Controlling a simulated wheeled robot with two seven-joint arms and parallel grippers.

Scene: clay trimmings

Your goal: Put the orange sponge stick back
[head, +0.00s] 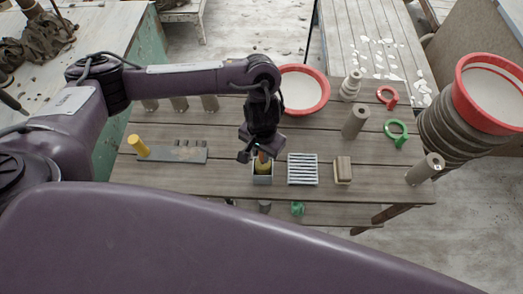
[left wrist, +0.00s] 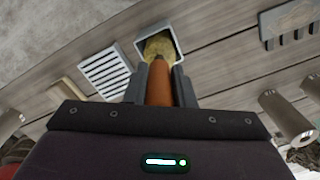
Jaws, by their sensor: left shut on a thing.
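My left gripper (head: 263,153) is above a small grey square holder (head: 262,180) near the table's front edge. In the left wrist view, the gripper (left wrist: 160,85) is shut on the orange handle (left wrist: 159,86) of the sponge stick. The stick's yellow sponge end (left wrist: 158,46) points away from the gripper into the mouth of the square holder (left wrist: 139,50). In the head view, the yellow sponge (head: 262,167) shows at the holder's opening, below the fingers. How deep it sits, and whether it touches the bottom, I cannot tell. My right gripper is not in view.
A slatted grey rack (head: 302,182) and a brown block (head: 343,170) stand right of the holder. A red-rimmed basin (head: 303,92) and several grey cylinders stand farther back.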

